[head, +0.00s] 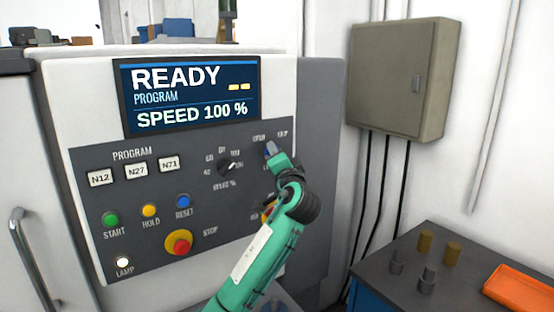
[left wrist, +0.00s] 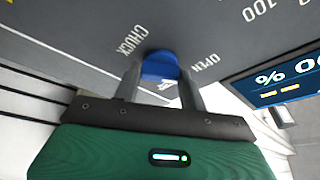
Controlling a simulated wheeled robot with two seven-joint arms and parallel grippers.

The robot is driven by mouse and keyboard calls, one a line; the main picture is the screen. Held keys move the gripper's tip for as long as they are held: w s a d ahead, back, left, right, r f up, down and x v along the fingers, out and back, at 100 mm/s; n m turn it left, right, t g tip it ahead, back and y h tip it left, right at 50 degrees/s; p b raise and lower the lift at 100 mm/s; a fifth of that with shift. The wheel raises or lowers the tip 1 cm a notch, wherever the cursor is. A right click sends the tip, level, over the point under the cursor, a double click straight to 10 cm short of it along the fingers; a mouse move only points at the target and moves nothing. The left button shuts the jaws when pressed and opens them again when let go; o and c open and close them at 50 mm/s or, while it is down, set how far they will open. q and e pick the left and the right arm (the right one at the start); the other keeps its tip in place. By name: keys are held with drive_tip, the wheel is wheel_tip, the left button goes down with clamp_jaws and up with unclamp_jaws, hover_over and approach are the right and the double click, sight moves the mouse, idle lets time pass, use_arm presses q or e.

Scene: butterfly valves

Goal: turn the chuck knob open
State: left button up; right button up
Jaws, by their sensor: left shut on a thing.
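The chuck knob (left wrist: 159,66) is blue and sits on the grey panel between the printed words CHUCK and OPEN in the left wrist view. My left gripper (head: 271,152) is at the upper right of the control panel in the head view, at the end of my green arm. Its two grey fingers stand on either side of the knob and are shut on it. In the head view the gripper mostly hides the knob. I cannot tell which way the knob's pointer faces. My right gripper is not in view.
A black speed dial (head: 226,167) is left of my gripper. A red stop button (head: 179,243) with a yellow ring is lower left. The display (head: 190,95) reads READY, SPEED 100 %. A dark table (head: 400,290) with small cylinders and an orange tray (head: 520,290) stands right.

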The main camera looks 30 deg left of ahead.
use_arm(q)
drive_tip(key=shift+f, duration=0.1)
drive_tip(key=o, duration=1)
drive_tip(key=shift+b+v, duration=1.9)
drive_tip(key=shift+v, duration=5)
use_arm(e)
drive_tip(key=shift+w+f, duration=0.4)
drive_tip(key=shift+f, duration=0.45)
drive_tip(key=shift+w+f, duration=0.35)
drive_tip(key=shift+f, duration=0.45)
